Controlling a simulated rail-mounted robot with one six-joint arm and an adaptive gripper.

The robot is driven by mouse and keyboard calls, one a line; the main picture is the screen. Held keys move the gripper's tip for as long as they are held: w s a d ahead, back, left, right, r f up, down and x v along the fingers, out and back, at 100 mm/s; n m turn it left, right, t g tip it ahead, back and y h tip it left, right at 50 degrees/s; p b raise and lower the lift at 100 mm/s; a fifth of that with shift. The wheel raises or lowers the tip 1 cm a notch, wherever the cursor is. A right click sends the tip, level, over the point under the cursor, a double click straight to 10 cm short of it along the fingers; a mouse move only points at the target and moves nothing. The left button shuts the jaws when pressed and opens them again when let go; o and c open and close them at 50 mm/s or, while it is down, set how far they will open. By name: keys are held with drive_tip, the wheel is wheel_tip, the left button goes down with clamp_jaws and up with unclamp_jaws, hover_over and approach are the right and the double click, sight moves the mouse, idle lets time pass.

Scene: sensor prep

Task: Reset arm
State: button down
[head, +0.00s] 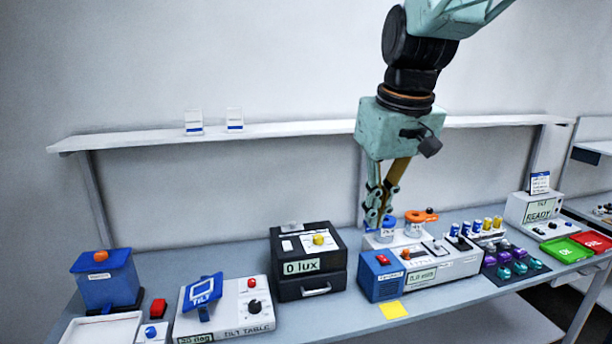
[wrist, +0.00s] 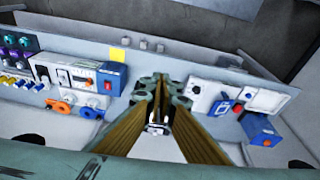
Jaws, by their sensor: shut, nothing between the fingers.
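My gripper (head: 376,218) hangs from my arm above the back of the bench, with its fingertips pointing down. It is shut and empty. In the head view its fingertips overlap the area near the blue and orange round parts at the back of the meter unit (head: 450,265); I cannot tell the exact gap. In the wrist view the closed fingers (wrist: 160,85) fill the middle and hide part of the bench behind them.
The bench holds a tilt table (head: 225,318), a black lux box (head: 308,268), a blue box (head: 105,280), and green (head: 566,249) and red (head: 592,241) trays at the right. A white shelf (head: 290,130) runs along the wall behind. A yellow note (head: 393,310) lies near the front edge.

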drive_tip(key=s+d+f+m+b, duration=0.1)
drive_tip(key=s+d+f+b, duration=0.1)
drive_tip(key=s, duration=0.8)
drive_tip(key=s+d+f+m+b, duration=0.1)
drive_tip(key=s+f, duration=0.3)
drive_tip(key=s, duration=0.7)
drive_tip(key=s+d+f+m+t+b, duration=0.1)
drive_tip(key=s+d+f+b, duration=0.2)
drive_tip(key=s, duration=0.8)
drive_tip(key=shift+d+f+m+h+b, duration=0.25)
drive_tip(key=shift+d+m+h+b, duration=0.1)
drive_tip(key=shift+d, duration=0.2)
drive_tip(key=shift+w+d, duration=0.1)
idle(0.4)
